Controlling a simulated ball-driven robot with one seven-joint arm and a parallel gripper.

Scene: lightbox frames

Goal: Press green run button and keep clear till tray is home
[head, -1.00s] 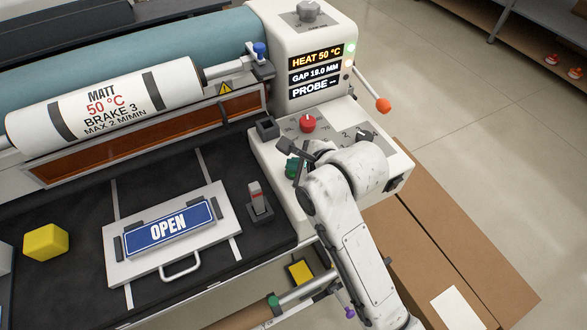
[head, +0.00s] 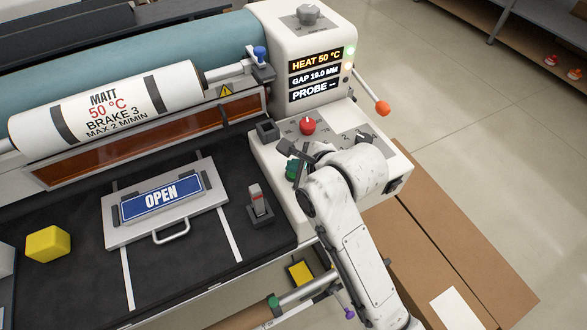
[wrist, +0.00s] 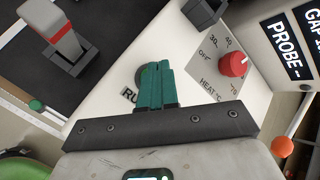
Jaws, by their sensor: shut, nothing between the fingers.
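My gripper (head: 293,168) is over the white control panel (head: 268,165). In the wrist view its green fingers (wrist: 156,86) are shut together with nothing between them. They point at a grey round collar (wrist: 140,76) beside lettering that begins "RU". The fingers hide the green run button, and I cannot tell whether they touch it. The pale tray (head: 132,232) lies on the black bed, carrying a blue "OPEN" sign (head: 161,194), with its handle toward the front.
A red knob (head: 308,125) sits just behind my gripper. A grey lever (head: 260,201) stands to its left. A yellow block (head: 47,244) lies left of the tray. The roller (head: 105,108) spans the back. The display (head: 315,73) reads HEAT 50 °C.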

